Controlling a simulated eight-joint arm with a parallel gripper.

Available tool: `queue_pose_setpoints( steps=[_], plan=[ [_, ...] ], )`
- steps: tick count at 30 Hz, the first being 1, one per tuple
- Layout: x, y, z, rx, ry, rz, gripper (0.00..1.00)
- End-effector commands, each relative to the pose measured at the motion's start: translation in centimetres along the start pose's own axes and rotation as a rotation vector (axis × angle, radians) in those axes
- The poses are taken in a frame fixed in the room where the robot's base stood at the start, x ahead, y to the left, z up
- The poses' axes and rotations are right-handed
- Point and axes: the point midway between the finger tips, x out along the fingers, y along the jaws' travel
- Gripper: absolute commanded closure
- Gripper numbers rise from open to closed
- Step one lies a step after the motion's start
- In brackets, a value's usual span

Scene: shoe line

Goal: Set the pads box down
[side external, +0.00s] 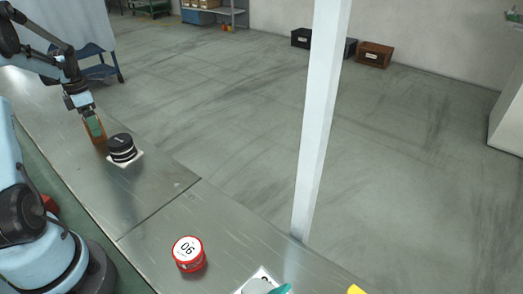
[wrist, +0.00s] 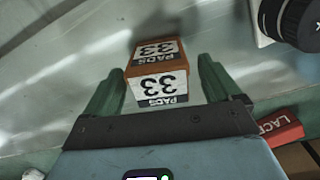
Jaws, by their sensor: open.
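The pads box (wrist: 157,52) is orange-brown with white labels reading "PADS 33". In the wrist view it is between the two green fingers of my gripper (wrist: 161,76), with a gap showing on each side. My gripper is open. In the side external view my gripper (side external: 93,124) is low over the far part of the grey bench, with the brown pads box (side external: 101,139) at its fingers. The box appears to stand on the bench top; its base is hard to make out.
A black round tin (side external: 121,146) on a white square is just right of the box. A red-rimmed tin (side external: 187,252) stands nearer on the bench (side external: 150,215). A red box lettered "LACE" (wrist: 280,128) shows at the wrist view's right. A white post (side external: 318,120) rises beside the bench.

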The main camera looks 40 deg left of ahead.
Motion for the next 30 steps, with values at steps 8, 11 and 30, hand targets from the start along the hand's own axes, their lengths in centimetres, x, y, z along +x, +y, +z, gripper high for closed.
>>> queue_pose_setpoints(
  steps=[8,11,30],
  plan=[
    [2.0,0.0,0.0,0.001,0.000,0.000,0.10],
    [2.0,0.0,0.0,0.001,0.000,0.000,0.10],
    [1.9,0.0,0.0,0.001,0.000,0.000,0.72]
  ],
)
